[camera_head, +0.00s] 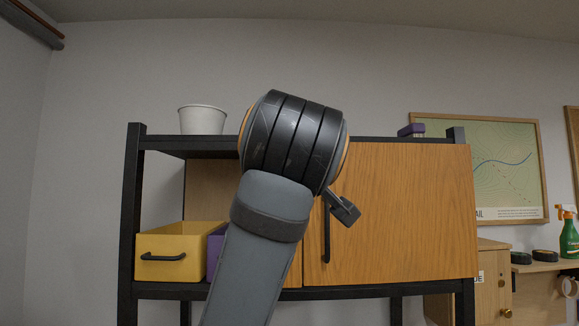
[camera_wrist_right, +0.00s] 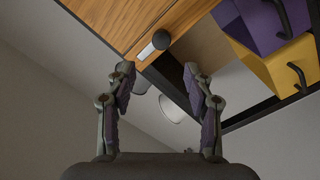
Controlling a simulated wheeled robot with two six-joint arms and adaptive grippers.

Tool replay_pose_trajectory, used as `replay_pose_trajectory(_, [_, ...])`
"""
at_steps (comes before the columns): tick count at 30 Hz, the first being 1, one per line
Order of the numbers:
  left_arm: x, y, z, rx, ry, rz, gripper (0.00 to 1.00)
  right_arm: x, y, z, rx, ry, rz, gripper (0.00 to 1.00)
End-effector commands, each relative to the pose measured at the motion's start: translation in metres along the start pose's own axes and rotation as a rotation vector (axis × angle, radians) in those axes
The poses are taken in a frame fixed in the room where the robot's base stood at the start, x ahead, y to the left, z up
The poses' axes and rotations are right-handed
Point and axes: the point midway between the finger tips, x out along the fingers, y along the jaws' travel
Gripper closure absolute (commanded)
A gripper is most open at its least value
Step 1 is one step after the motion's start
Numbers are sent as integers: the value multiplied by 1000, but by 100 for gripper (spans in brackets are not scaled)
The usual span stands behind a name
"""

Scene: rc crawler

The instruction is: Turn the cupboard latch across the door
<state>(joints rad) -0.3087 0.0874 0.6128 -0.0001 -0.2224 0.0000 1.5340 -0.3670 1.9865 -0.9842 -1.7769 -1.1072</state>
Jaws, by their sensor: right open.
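The wooden cupboard door (camera_head: 410,215) with a black vertical handle (camera_head: 326,235) fills the right part of the shelf unit in the head view. My right arm stands in front of its left side and hides the latch there. In the right wrist view the latch (camera_wrist_right: 147,53) is a short pale bar with a round black knob (camera_wrist_right: 161,40), at the edge of the wood (camera_wrist_right: 112,22). My right gripper (camera_wrist_right: 158,74) is open and empty, its fingers spread just short of the latch on either side of its line, apparently not touching. My left gripper is out of view.
A yellow bin (camera_head: 185,243) and a purple bin (camera_head: 214,250) sit in the open left bay. A white bowl (camera_head: 201,120) and a small purple item (camera_head: 411,130) rest on the black-framed shelf top (camera_head: 165,142). A side bench (camera_head: 545,266) stands at right.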

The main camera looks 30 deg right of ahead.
Motion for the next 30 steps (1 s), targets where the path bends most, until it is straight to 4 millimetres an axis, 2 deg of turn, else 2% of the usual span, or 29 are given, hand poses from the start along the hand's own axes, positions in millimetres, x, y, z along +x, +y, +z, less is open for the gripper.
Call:
replay_pose_trajectory(1, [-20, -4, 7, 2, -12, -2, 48, 10, 7, -6, -3, -7, -1, 48])
replay_pose_trajectory(5, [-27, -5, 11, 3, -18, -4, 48, 40, 5, -2, -5, -8, 3, 48])
replay_pose_trajectory(9, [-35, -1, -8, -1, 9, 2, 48, 66, 3, -2, -5, -7, 2, 48])
replay_pose_trajectory(12, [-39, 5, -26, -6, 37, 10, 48, 78, 2, -2, -3, -3, 1, 48])
replay_pose_trajectory(16, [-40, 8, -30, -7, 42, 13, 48, 85, 0, -1, -1, -2, -1, 48])
replay_pose_trajectory(23, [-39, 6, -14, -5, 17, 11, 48, 86, 0, 0, -1, -1, -1, 48])
replay_pose_trajectory(30, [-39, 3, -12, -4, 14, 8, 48, 86, 0, 0, -1, -1, 0, 79])
